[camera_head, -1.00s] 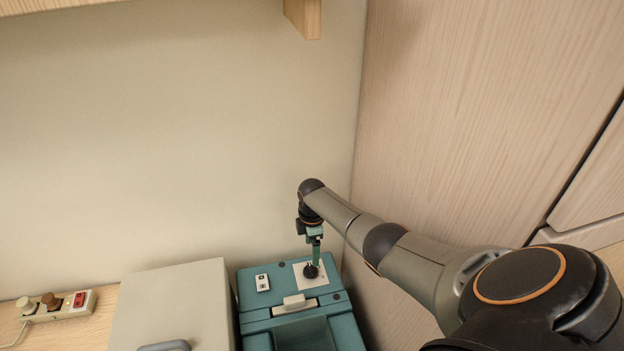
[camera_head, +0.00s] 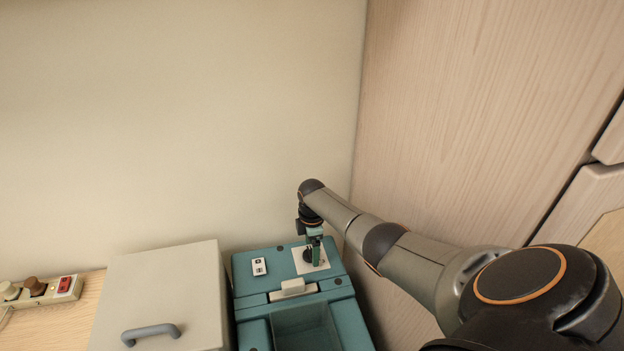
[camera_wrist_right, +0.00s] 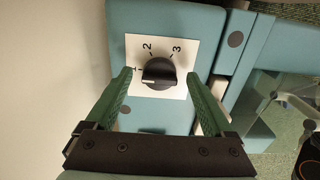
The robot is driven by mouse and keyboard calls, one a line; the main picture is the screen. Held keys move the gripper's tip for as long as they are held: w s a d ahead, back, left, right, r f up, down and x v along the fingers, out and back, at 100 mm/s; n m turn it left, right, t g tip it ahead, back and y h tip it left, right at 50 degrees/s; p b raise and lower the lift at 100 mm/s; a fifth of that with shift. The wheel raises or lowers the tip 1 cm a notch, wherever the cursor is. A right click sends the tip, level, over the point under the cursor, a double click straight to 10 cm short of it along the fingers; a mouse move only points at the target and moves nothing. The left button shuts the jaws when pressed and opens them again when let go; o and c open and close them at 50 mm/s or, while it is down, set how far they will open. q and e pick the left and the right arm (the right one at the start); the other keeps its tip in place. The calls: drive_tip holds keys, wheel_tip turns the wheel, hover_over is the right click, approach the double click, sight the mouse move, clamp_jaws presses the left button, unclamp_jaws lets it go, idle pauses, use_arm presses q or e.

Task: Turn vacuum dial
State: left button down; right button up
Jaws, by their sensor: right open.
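The teal vacuum (camera_head: 285,317) stands against the wall. Its black dial (camera_wrist_right: 162,72) sits on a white plate (camera_wrist_right: 178,92) marked 1, 2 and 3. The dial's white pointer mark is toward the left, near the 1. My right gripper (camera_wrist_right: 159,76) is open, with one green finger on each side of the dial and visible gaps to it. In the head view my right gripper (camera_head: 315,257) hangs over the plate and partly hides the dial. My left gripper is not in view.
A beige box with a grey handle (camera_head: 165,285) stands close left of the vacuum. A power strip (camera_head: 42,291) with plugs lies at far left on a wooden surface. A wooden cabinet panel (camera_head: 450,120) rises closely on the right.

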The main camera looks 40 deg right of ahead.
drive_tip(key=c, duration=1.4)
